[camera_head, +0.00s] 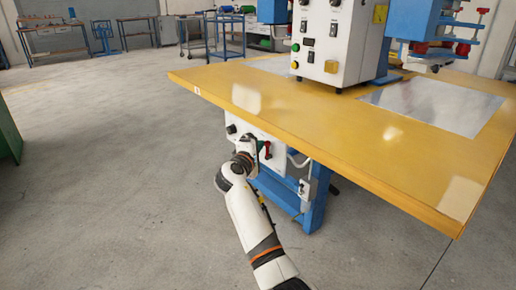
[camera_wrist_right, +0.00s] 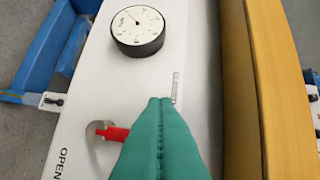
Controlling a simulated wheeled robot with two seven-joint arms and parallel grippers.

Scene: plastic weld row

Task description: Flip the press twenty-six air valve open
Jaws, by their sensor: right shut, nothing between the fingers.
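The air valve shows in the right wrist view as a red lever (camera_wrist_right: 114,133) on a round metal hub, mounted on a white panel (camera_wrist_right: 190,60). The word OPEN (camera_wrist_right: 63,163) is printed to the left of the hub. My right gripper (camera_wrist_right: 160,100) has its green fingers shut and empty, beside the lever's right end; they hide part of it, and I cannot tell whether they touch. In the head view my right gripper (camera_head: 262,146) is in front of the white panel under the yellow table, with the red lever (camera_head: 268,150) by it. My left gripper is not in view.
A round pressure gauge (camera_wrist_right: 138,32) sits on the panel above the lever. The yellow tabletop (camera_head: 300,110) overhangs the panel closely. A white control box (camera_head: 330,45) stands on the table. The grey floor (camera_head: 110,160) to the left is clear.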

